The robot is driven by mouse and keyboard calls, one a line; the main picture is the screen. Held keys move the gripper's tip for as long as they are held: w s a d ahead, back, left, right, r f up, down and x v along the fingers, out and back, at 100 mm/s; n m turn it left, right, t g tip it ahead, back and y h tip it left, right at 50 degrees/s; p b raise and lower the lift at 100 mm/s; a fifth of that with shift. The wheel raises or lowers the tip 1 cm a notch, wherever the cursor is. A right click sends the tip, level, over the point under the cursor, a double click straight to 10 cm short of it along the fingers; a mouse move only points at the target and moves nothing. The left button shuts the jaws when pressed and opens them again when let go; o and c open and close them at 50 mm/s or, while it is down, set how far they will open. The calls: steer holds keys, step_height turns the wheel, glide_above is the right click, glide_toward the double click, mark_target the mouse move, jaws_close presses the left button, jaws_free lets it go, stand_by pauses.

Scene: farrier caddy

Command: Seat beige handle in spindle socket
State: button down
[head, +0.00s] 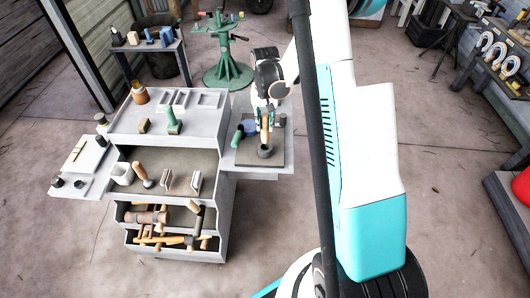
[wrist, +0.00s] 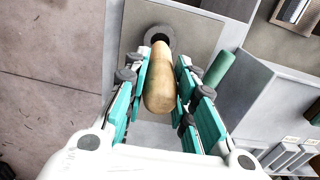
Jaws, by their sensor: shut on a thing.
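The beige handle (wrist: 160,88) is a rounded, tan wooden piece between my gripper's teal fingers (wrist: 166,72) in the wrist view. In the head view, my gripper (head: 266,118) is over the right side shelf, shut on the handle (head: 265,132), which points downward. The spindle socket (wrist: 158,33) shows as a dark grey ring with a darker centre, on a grey-brown plate. In the head view the socket (head: 265,152) is a dark round piece just below the handle. The handle's far end overlaps the ring in the wrist view; I cannot tell whether it is inside.
The plate (head: 245,157) rests on the caddy's right side shelf (head: 283,170). A green cylinder (wrist: 219,68) lies close to the right finger. The caddy's top tray (head: 205,126) and tool-filled tiers stand further left.

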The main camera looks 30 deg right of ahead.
mark_target(265, 115)
steer(key=shift+f+b, duration=0.95)
steer(key=shift+f, duration=0.4)
steer(key=shift+f+b, duration=0.85)
steer(key=shift+f, duration=0.2)
stand_by(0.8)
steer(key=shift+f, duration=0.85)
stand_by(0.9)
steer(key=c, duration=1.2)
jaws_free()
steer(key=shift+c, duration=0.2)
step_height(265, 115, up, 12)
